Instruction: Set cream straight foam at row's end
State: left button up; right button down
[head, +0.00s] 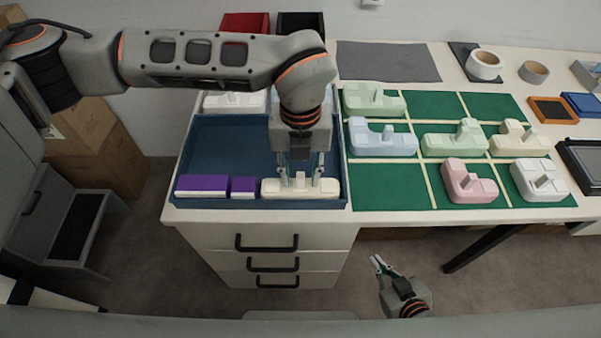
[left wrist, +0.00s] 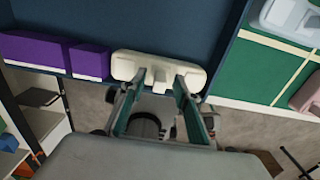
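The cream straight foam (head: 272,188) lies in the front right corner of the blue tray (head: 228,120). It sits at the right end of a row, beside a short purple block (head: 243,184) and a longer purple block (head: 203,184). My left gripper (head: 301,183) is directly above the foam, pointing down, with its fingers apart on either side of the raised middle peg. The left wrist view shows the foam (left wrist: 124,66) against the tray's front wall, with gaps between peg and fingers. My right gripper (head: 376,262) hangs empty in front of the table, fingers apart.
A green mat (head: 390,188) with cream dividing strips holds green, blue, pink, white and another cream foam piece (head: 518,140). A white foam piece (head: 234,100) lies behind the tray. Tape rolls (head: 484,65) stand at the back right. The tray's middle is clear.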

pick_arm(q)
notch_tip(320, 180, up, 12)
jog(key=shift+f, duration=0.2)
dwell(0.4)
